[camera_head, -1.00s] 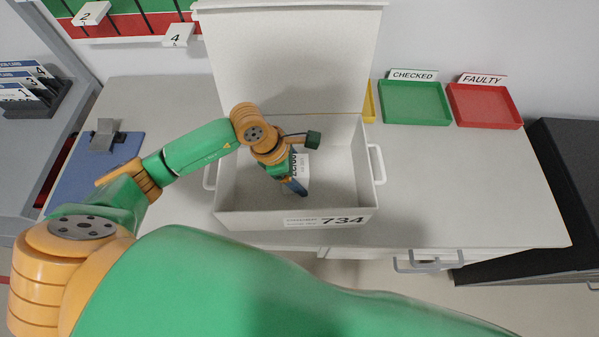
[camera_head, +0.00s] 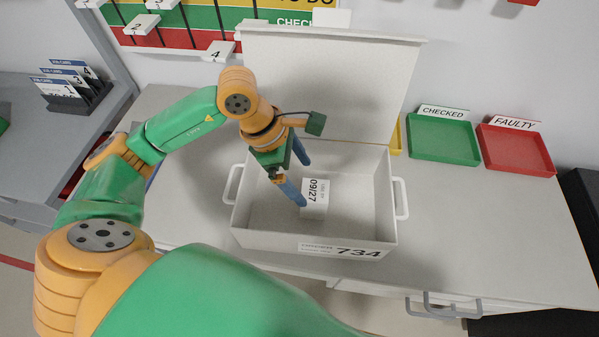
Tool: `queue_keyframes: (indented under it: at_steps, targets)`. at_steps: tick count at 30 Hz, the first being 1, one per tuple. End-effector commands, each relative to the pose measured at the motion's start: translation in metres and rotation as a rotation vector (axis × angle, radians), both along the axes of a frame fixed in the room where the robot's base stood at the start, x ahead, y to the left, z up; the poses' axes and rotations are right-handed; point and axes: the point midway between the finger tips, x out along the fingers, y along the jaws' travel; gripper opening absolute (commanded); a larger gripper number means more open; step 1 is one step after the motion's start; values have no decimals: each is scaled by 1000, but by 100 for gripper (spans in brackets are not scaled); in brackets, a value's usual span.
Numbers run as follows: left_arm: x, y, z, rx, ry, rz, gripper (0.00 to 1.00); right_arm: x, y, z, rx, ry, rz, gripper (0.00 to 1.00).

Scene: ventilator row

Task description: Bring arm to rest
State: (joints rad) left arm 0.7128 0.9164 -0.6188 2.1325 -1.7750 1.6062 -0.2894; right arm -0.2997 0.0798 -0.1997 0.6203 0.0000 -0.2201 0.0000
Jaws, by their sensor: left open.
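My left arm reaches in from the left, over the white box (camera_head: 313,243). My left gripper (camera_head: 304,182) has blue fingers that are spread apart, and it points down at the box's inside. A white labelled item (camera_head: 316,200) marked "09/27" lies in the box, just right of the near fingertip. No gap or contact between them can be made out for sure. The box's lid (camera_head: 330,85) stands open at the back. The box front reads "734". My right gripper is not in view.
A green CHECKED tray (camera_head: 440,138) and a red FAULTY tray (camera_head: 515,150) stand right of the box on the table (camera_head: 480,225). A card rack (camera_head: 75,92) stands on a grey surface at the left. A coloured board (camera_head: 200,20) hangs behind.

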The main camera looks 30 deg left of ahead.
Motion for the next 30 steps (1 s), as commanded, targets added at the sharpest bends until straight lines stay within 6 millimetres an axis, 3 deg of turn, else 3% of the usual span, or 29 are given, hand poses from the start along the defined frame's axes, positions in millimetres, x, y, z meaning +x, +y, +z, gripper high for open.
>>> queue_keyframes:
  at_steps: [4, 16, 24, 30]
  targets:
    - [-2, 4, 10, 0, 0, 0, 100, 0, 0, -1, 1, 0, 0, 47]
    - [-2, 4, 11, 0, 1, 0, 100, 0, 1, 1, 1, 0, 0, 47]
    - [-2, 4, 70, 0, 1, 0, 100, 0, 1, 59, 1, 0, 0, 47]
    - [-2, 4, 94, 1, 1, 0, 100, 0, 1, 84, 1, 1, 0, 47]
